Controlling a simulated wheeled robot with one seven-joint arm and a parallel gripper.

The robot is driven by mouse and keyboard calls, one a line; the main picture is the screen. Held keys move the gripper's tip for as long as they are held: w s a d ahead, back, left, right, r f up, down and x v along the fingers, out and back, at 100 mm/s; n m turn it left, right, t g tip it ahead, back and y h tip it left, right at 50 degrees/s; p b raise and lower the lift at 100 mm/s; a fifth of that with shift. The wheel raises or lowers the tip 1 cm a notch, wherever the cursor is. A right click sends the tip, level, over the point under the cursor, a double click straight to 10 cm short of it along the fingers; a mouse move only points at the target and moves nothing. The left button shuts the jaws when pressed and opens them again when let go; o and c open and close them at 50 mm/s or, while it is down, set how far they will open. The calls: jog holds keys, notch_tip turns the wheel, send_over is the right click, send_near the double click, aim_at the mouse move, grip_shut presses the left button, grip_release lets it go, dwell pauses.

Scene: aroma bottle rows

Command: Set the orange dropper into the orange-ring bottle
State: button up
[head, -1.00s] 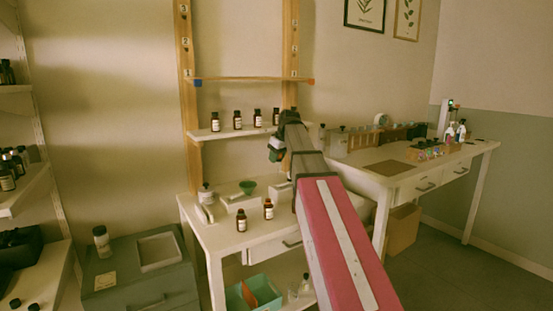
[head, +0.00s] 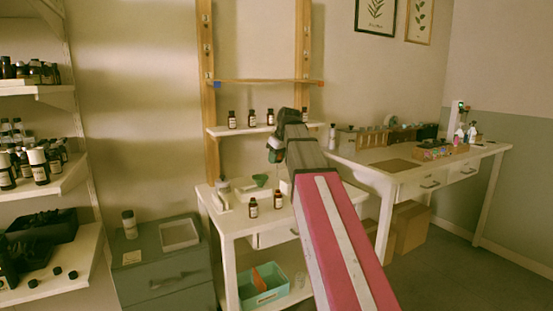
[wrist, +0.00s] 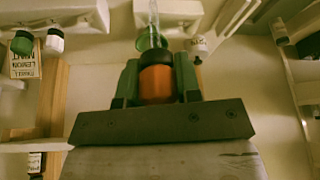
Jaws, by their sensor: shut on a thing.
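The orange dropper (wrist: 157,84) is between the two green fingers of my gripper (wrist: 156,80) in the wrist view. Its orange bulb is nearest the wrist, its collar is black, and its clear glass tube points away. In the head view my gripper (head: 277,153) hangs in front of the wall shelf's bottles, above the white table; the dropper cannot be made out there. Two brown bottles, a left one (head: 253,207) and a right one (head: 278,200), stand upright on the table. Ring colours are too small to tell, so I cannot tell which is the orange-ring bottle.
Several dark bottles (head: 232,120) stand on a wall shelf (head: 222,131). A green funnel (head: 261,180) is on the white table (head: 228,222). A teal bin (head: 270,290) sits below. A grey cabinet (head: 165,265) and bottle shelves (head: 60,182) are at left. A longer bench (head: 400,170) is at right.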

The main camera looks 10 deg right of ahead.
jog(key=shift+f, duration=0.2)
jog(key=shift+f, duration=1.8)
jog(key=shift+f, duration=0.3)
jog(key=shift+f, duration=2.15)
jog(key=shift+f, duration=0.2)
jog(key=shift+f, duration=1.1)
jog(key=shift+f, duration=0.1)
jog(key=o, duration=0.7)
jog(key=shift+c, duration=0.2)
